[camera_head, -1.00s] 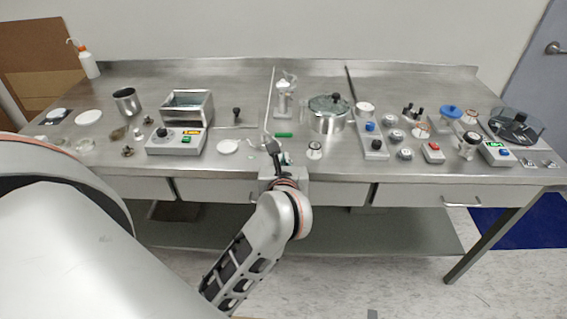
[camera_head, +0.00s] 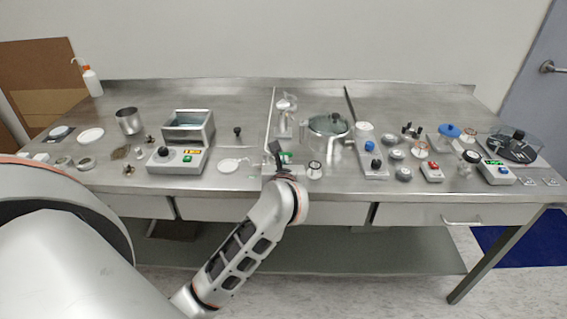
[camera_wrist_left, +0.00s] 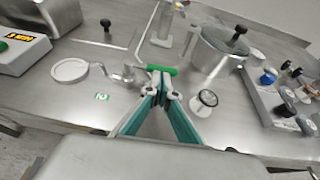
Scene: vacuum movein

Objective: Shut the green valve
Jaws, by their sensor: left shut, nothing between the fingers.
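The green valve is a small metal fitting with a green lever handle (camera_wrist_left: 160,69), near the front middle of the steel table. In the head view the green handle (camera_head: 286,155) shows partly behind my gripper. My left gripper (camera_head: 274,150) is just in front of it. In the left wrist view my left gripper (camera_wrist_left: 163,88) has its green-sided fingers drawn together at the tips, with nothing held. The tips are right beside the handle and overlap the valve body; I cannot tell if they touch. My right gripper is not in view.
A white round dish (camera_wrist_left: 70,70) lies left of the valve and a round gauge (camera_wrist_left: 208,98) stands right of it. A lidded pot (camera_head: 327,135) is behind to the right. A control box (camera_head: 178,160) stands to the left. The steel table (camera_head: 240,182) has a clear front strip.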

